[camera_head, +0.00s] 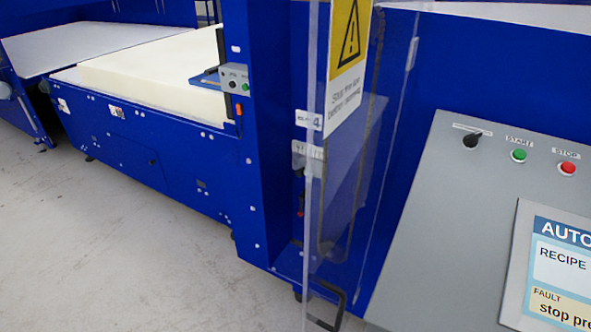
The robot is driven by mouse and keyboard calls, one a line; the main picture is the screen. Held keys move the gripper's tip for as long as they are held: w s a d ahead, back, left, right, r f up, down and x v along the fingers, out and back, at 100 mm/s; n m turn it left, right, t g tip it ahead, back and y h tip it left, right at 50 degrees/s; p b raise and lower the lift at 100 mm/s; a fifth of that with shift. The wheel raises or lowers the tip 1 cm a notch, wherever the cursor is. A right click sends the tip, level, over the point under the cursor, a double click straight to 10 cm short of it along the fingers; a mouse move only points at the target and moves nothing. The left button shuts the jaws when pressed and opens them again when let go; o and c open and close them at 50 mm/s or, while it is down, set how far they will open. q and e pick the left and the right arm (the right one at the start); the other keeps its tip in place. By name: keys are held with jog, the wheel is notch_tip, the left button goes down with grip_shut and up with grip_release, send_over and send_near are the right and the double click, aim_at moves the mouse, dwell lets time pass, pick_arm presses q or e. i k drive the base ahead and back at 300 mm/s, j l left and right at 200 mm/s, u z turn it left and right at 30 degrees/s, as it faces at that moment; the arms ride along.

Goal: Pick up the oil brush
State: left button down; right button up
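I cannot make out an oil brush for certain in the head view. A small light bracket (309,157) is fixed on the blue machine column near the clear door's edge. A thin dark item with a red part (301,203) is below it, too small to identify. Neither of my grippers is in view.
A clear door (345,190) with a yellow warning sign (349,38) and a black handle (331,308) stands mid-view. A grey control panel (450,200) with buttons and a screen is at right. A cream foam block (150,72) lies on the blue machine. Floor (90,250) at left is clear.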

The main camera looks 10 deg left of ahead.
aim_at(213, 83)
jog(key=j+u, duration=0.15)
jog(key=j, duration=1.2)
jog(key=i+j+u, duration=0.25)
jog(key=i+j, duration=0.6)
jog(key=i+u, duration=0.1)
jog(key=i, duration=0.8)
jog(key=z, duration=1.95)
jog(key=u, duration=1.95)
jog(key=z, duration=0.55)
